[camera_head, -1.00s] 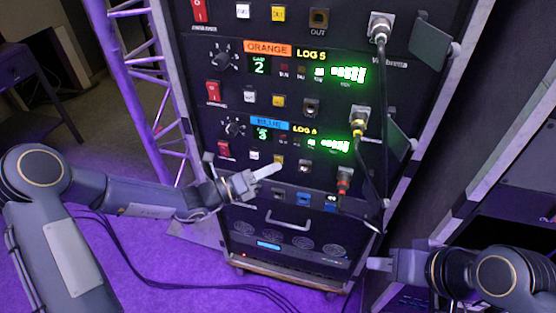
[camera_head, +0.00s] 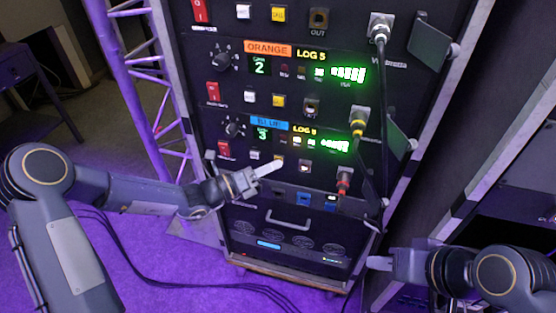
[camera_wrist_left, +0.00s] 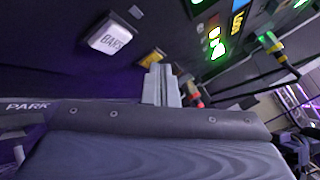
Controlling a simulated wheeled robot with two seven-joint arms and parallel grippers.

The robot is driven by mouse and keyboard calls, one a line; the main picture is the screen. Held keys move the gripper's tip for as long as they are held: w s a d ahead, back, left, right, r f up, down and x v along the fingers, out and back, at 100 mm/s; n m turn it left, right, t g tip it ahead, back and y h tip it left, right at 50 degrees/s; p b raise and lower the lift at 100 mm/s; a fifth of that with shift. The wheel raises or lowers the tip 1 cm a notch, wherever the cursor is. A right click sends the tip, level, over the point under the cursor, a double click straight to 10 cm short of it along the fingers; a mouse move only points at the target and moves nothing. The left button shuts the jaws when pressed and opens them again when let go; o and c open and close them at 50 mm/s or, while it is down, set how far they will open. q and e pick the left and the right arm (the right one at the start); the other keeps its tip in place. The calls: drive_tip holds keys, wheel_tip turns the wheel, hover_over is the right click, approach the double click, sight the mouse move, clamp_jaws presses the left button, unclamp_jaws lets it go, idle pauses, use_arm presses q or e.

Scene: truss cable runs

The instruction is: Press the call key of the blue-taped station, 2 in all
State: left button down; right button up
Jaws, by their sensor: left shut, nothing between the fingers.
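The blue-taped station is the lower panel of the rack, marked by a blue label (camera_head: 269,122) with a green 3 below it. Its yellow call key (camera_head: 279,158) sits right of a white key (camera_head: 254,155). My left gripper (camera_head: 272,167) is shut and empty, its tips at the yellow key's lower edge. In the left wrist view the fingertips (camera_wrist_left: 160,80) point up just right of the yellow key (camera_wrist_left: 152,58); whether they touch it I cannot tell. My right gripper (camera_head: 380,263) is low at the right, away from the keys; its finger gap is not visible.
The orange-taped station (camera_head: 268,48) is directly above, with its own yellow key (camera_head: 278,101). Cables hang from connectors (camera_head: 358,120) on the rack's right side. A purple-lit truss (camera_head: 135,80) stands left of the rack. Several cables lie on the floor.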

use_arm(q)
drive_tip(key=shift+s+a, duration=0.25)
drive_tip(key=shift+s, duration=0.45)
drive_tip(key=shift+s, duration=0.1)
drive_tip(key=s, duration=0.1)
drive_tip(key=s+a+p, duration=0.1)
drive_tip(key=s, duration=0.2)
drive_tip(key=shift+s+a, duration=0.25)
drive_tip(key=shift+s, duration=0.05)
idle(0.6)
